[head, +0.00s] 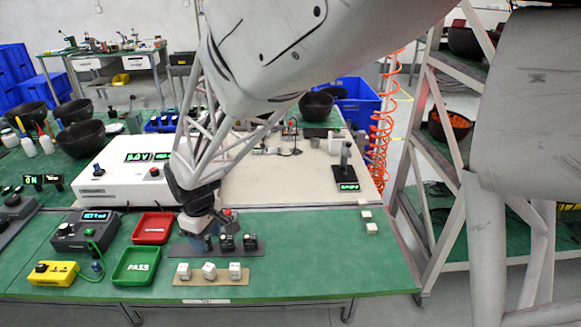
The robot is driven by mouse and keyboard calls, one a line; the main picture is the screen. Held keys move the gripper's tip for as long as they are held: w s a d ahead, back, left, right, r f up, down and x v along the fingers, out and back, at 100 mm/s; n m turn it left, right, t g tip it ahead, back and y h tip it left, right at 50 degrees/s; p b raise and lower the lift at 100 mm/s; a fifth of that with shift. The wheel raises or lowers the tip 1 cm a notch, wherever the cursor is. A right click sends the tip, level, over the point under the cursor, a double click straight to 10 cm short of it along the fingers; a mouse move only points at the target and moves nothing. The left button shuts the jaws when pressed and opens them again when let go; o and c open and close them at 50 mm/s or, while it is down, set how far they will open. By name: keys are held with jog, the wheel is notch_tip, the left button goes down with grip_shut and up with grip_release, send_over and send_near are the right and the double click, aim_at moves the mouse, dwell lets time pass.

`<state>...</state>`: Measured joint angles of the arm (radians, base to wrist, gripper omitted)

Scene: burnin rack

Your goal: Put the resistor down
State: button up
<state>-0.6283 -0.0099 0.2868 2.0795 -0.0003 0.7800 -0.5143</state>
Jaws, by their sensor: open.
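My gripper (203,238) points down at the left end of a dark grey plate (240,256) on the green bench. Its jaws are open, though the fingertips are small and partly merge with the dark parts beneath. Two small dark fixtures (238,242) stand on the plate to the right of the gripper. I cannot make out a resistor; it is too small to tell or hidden by the gripper. A red tray (153,228) and a green tray marked PASS (137,266) lie to the left of the gripper.
A tan strip (222,279) with white blocks lies in front of the plate. A dark meter box (82,234) and yellow box (53,272) stand at left. The green bench (320,265) is clear at right, before two white blocks (371,228).

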jog(key=s+d+r+m, duration=0.1)
jog(key=d+r+m, duration=0.15)
jog(key=d, duration=0.35)
jog(key=d+r+m, duration=0.1)
jog(key=d+r, duration=0.3)
jog(key=d, duration=0.2)
jog(key=s+d+r+m+t, duration=0.1)
jog(key=s+d+r+m, duration=0.1)
jog(key=s+d, duration=0.4)
jog(key=s+d+r+m, duration=0.3)
jog(key=s+d, duration=0.3)
jog(key=d, duration=0.4)
jog(key=s+d+r+m+t, duration=0.1)
jog(key=s+d+r+m, duration=0.2)
jog(key=s+d, duration=0.4)
jog(key=shift+d+r+m+t, duration=0.3)
jog(key=shift+d+m, duration=0.4)
jog(key=shift+m, duration=0.15)
jog(key=shift+o, duration=0.4)
dwell(0.6)
